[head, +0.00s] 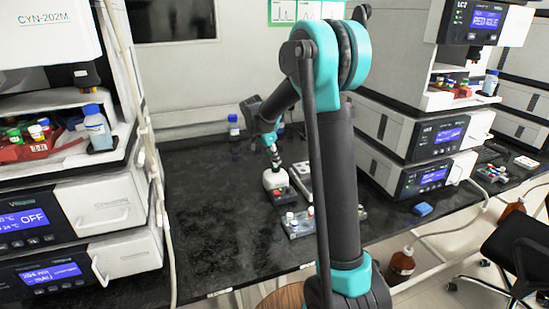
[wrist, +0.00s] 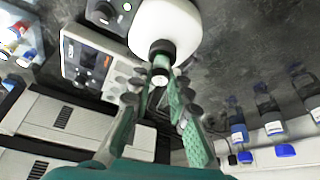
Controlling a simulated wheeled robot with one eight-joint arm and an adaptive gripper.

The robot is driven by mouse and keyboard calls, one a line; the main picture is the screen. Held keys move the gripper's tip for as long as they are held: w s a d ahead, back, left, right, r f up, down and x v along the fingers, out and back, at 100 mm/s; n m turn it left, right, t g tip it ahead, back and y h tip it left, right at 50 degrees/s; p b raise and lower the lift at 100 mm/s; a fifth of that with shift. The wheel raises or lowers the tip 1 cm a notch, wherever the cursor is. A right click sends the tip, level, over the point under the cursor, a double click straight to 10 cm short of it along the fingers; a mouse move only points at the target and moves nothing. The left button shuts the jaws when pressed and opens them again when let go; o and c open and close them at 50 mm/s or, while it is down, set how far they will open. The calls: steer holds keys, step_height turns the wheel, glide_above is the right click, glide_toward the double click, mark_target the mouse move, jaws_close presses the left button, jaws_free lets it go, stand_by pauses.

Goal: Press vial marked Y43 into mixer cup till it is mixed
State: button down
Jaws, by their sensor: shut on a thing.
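My gripper (wrist: 163,76) is shut on a small vial (wrist: 160,81), of which a pale round end shows between the green fingers. No marking on it can be read. The white rounded mixer (wrist: 172,22) has a dark cup (wrist: 162,48) on top, and the fingertips and vial are right at this cup. I cannot tell how firmly the vial is seated in it. In the head view the mixer (head: 275,180) stands on the black bench with my gripper (head: 275,162) directly above it; the vial is hidden there.
A vial rack (head: 296,230) with several vials stands just in front of the mixer. A grey device (head: 301,178) is close on its right. Blue-capped bottles (head: 234,127) stand behind. Instrument stacks flank both sides; the bench's left middle is clear.

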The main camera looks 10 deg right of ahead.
steer(key=shift+f, duration=0.5)
stand_by(0.8)
steer(key=shift+r, duration=0.1)
stand_by(2.8)
steer(key=shift+r, duration=2.95)
